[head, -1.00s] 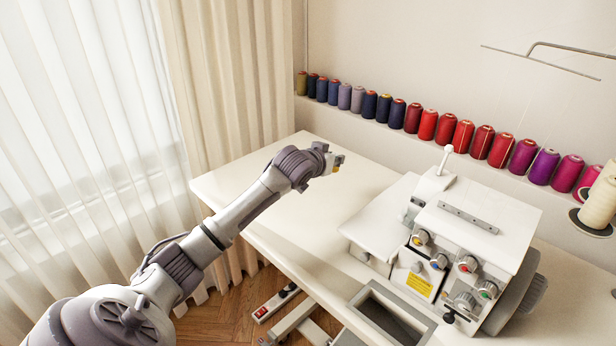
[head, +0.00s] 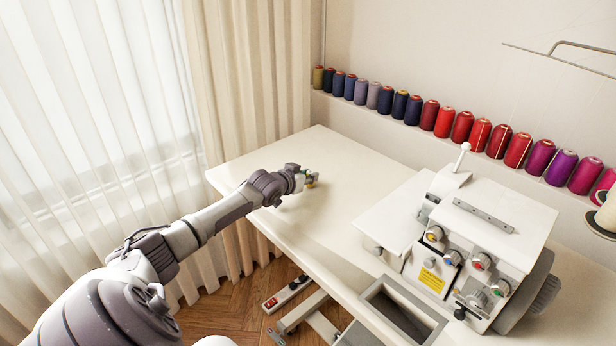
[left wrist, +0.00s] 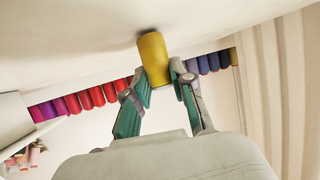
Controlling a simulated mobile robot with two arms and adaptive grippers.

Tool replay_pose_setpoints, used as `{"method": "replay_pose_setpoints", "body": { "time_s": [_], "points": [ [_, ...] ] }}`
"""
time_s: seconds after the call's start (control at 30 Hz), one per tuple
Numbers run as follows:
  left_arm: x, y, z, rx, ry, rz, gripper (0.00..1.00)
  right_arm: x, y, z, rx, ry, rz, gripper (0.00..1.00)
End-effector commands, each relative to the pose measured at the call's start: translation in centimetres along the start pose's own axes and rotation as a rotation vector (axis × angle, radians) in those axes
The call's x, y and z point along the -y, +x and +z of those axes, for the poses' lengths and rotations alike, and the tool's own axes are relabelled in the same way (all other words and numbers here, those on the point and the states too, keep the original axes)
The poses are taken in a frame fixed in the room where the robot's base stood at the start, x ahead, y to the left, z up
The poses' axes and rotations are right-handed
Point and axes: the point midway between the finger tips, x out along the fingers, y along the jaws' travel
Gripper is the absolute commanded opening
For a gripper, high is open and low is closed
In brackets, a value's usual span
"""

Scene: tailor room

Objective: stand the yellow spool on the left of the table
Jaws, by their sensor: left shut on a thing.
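The yellow spool (left wrist: 153,52) is between the fingers of my left gripper (left wrist: 160,78) in the left wrist view. That view is upside down, with the white tabletop along its top. The spool's far end is at or very near the tabletop (head: 345,165), with a small shadow beside it; I cannot tell whether it touches. My right gripper is not in view.
A white sewing machine (head: 480,235) stands on the table to the right. A row of coloured spools (head: 445,122) lines the ledge behind. A grey open bin (head: 400,308) is at the front edge. The table's left part is clear around the gripper. Curtains (head: 255,100) hang at left.

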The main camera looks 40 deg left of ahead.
Motion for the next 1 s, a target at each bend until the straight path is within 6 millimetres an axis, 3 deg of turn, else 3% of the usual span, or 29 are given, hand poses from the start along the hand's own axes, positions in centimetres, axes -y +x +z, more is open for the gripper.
{"method": "replay_pose_setpoints", "body": {
  "time_s": [0.37, 0.4, 0.53, 0.87, 1.0],
  "points": [
    [0.0, 0.2, 0.5, -0.001, 0.000, 0.000, 0.06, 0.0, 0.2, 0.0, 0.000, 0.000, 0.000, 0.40],
    [0.0, 0.2, 0.4, -0.001, 0.000, 0.000, 0.31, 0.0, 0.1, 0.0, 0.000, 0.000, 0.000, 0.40],
    [0.0, 0.2, 0.4, -0.001, 0.000, 0.000, 0.49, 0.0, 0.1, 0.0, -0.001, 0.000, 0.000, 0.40],
    [0.0, 0.0, 0.0, -0.002, 0.001, 0.000, 0.49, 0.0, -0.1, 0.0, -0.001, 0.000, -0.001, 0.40],
    [0.0, -1.1, 0.2, 0.002, 0.001, 0.001, 0.49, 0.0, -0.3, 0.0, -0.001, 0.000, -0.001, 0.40]
  ]
}}
